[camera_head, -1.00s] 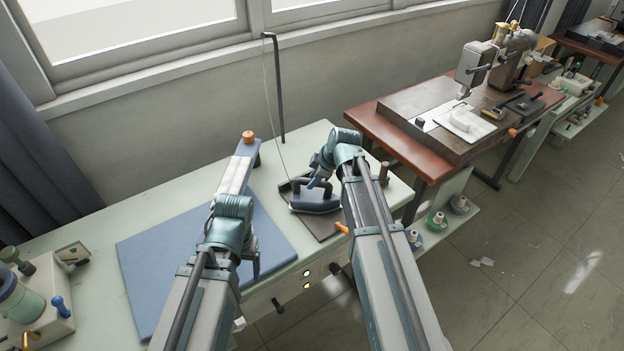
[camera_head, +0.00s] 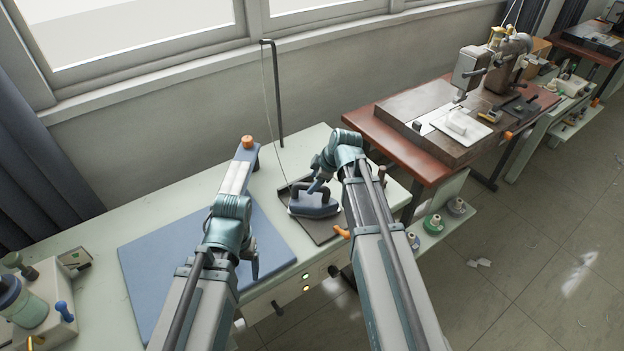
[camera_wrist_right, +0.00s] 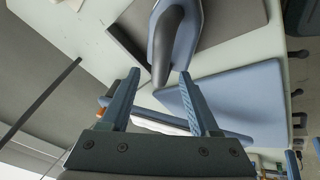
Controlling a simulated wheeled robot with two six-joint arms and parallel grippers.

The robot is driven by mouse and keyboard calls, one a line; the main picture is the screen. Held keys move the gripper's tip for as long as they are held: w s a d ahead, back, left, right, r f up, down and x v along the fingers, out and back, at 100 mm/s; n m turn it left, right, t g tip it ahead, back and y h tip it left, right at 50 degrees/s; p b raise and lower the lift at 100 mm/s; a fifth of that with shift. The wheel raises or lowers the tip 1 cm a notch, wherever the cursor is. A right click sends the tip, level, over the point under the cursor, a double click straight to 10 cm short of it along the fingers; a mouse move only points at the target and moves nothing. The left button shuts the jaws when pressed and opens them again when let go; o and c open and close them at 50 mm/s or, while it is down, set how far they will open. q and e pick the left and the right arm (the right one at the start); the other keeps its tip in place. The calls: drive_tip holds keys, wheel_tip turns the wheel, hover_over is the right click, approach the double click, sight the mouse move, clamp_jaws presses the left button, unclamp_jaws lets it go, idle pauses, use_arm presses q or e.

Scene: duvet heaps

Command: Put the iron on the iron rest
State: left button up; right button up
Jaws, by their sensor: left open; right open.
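The iron (camera_head: 316,204), dark with a pale base, sits on a dark flat plate (camera_head: 322,231) on the table, likely the iron rest. In the right wrist view the iron (camera_wrist_right: 182,38) has its dark handle just beyond my right gripper (camera_wrist_right: 160,82). The plate (camera_wrist_right: 128,32) shows beside it. My right gripper is open and empty, its two fingers apart on either side of the handle's near end; contact is not clear. In the head view my right gripper (camera_head: 312,188) is at the iron's handle. My left gripper (camera_head: 256,265) is open above the blue pad.
A blue pad (camera_head: 155,262) covers the table's middle, with a narrow pressing board (camera_head: 238,176) behind it. A dark pole (camera_head: 277,95) with a hanging cord stands behind the iron. Bottles and a box are at the left. A sewing machine table (camera_head: 400,135) stands at the right.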

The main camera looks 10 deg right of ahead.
drive_tip(key=p+v, duration=0.7)
drive_tip(key=v, duration=0.2)
drive_tip(key=s+a+m+g+h, duration=0.2)
drive_tip(key=s+a+m, duration=0.3)
drive_tip(key=s+a, duration=0.2)
drive_tip(key=s+a+f+m+g+h, duration=0.1)
drive_tip(key=s+a+m+g+h, duration=0.1)
drive_tip(key=s+a, duration=0.6)
drive_tip(key=s+m+g, duration=0.1)
drive_tip(key=s+m, duration=0.1)
drive_tip(key=s, duration=0.2)
drive_tip(key=shift+s+f+m+p, duration=0.3)
drive_tip(key=shift+m+p, duration=0.05)
drive_tip(key=shift+m, duration=0.05)
